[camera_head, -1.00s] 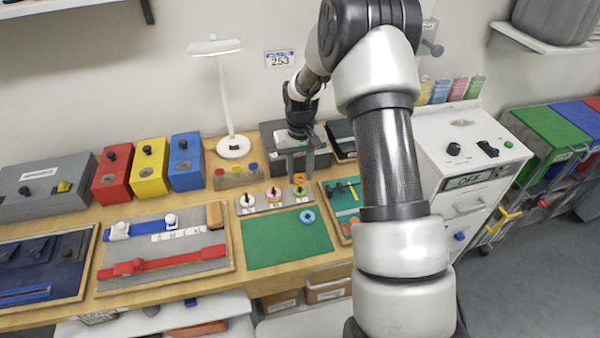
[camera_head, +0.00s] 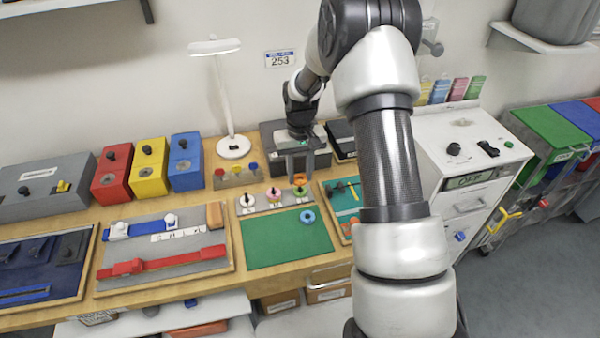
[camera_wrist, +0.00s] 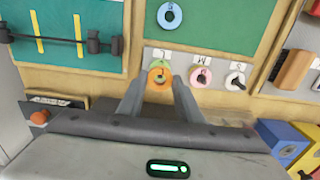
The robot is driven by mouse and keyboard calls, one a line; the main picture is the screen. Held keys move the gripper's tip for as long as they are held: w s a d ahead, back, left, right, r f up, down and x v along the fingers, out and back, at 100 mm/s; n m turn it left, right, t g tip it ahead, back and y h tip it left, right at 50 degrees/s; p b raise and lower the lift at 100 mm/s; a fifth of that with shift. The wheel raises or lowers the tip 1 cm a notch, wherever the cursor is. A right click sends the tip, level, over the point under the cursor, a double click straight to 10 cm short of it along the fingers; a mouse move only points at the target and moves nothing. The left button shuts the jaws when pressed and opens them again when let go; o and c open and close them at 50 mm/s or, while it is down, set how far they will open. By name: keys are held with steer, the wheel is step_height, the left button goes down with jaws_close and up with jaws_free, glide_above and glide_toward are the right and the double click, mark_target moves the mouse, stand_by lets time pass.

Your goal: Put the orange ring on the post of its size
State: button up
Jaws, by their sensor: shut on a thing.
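The orange ring (camera_head: 299,181) is at the right end of a grey post board (camera_head: 262,206) in the head view. In the wrist view the orange ring (camera_wrist: 152,82) is between my fingertips, over the board's end with the L label. My gripper (camera_head: 299,174) points down and is shut on the ring. The fingers and ring hide most of that post, so I cannot tell whether the ring is around it or above it. A pink ring (camera_head: 273,193) is at the middle post and a white ring (camera_head: 247,200) at the left post.
A blue ring (camera_head: 307,217) lies on the green mat (camera_head: 285,245) in front of the board. A tool tray (camera_head: 343,200) is close on the right. A block with coloured knobs (camera_head: 238,177) stands behind left. The mat's front is clear.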

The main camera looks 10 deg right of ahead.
steer(key=shift+f+b, duration=0.45)
steer(key=shift+f, duration=0.2)
stand_by(0.4)
steer(key=o, duration=1.5)
steer(key=shift+r, duration=0.15)
steer(key=shift+r+p, duration=1.95)
steer(key=shift+r, duration=1.45)
